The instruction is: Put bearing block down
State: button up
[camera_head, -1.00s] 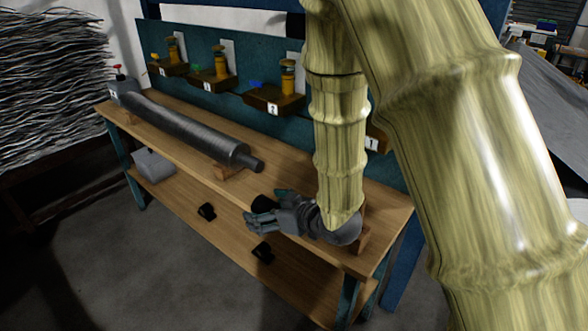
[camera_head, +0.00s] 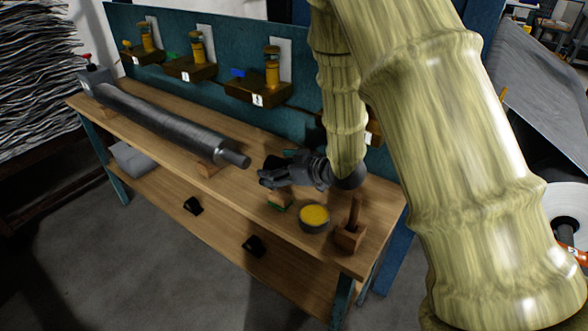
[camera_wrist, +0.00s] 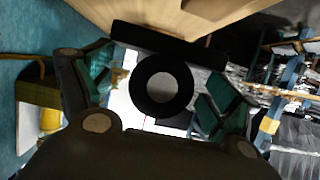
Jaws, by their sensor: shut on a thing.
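My gripper (camera_head: 268,177) is above the right part of the wooden bench, near the free end of the grey roll (camera_head: 170,128). In the wrist view my gripper (camera_wrist: 160,88) has its green-padded fingers on both sides of a black bearing block (camera_wrist: 139,90). The block is a round ring with a pale centre and a dark bar along its upper edge in that picture. In the head view my gripper mostly hides the block. I cannot tell whether it touches the bench. The roll's thin end shaft (camera_head: 238,160) points toward my gripper, with a gap between them.
A yellow-filled tin (camera_head: 314,217), a wooden block with a peg (camera_head: 350,236) and a small wood-and-green brush-like piece (camera_head: 279,201) stand on the bench near its front right. A grey housing with a red knob (camera_head: 95,74) holds the roll's far end. Numbered shelves line the back panel.

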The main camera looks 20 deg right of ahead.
jog(key=w+d, duration=0.1)
jog(key=d, duration=0.1)
jog(key=w+d+f+p, duration=0.1)
jog(key=w+d, duration=0.1)
jog(key=w+d+f, duration=0.1)
jog(key=w+d, duration=0.1)
jog(key=shift+d+f, duration=0.2)
jog(key=shift+d, duration=0.05)
jog(key=shift+f+p, duration=0.6)
jog(key=shift+f, duration=1.2)
jog(key=shift+w+d+f, duration=0.1)
jog(key=shift+d+f, duration=0.05)
jog(key=shift+f, duration=0.4)
jog(key=shift+f, duration=0.15)
jog(key=o, duration=1.4)
jog(key=shift+c, duration=0.2)
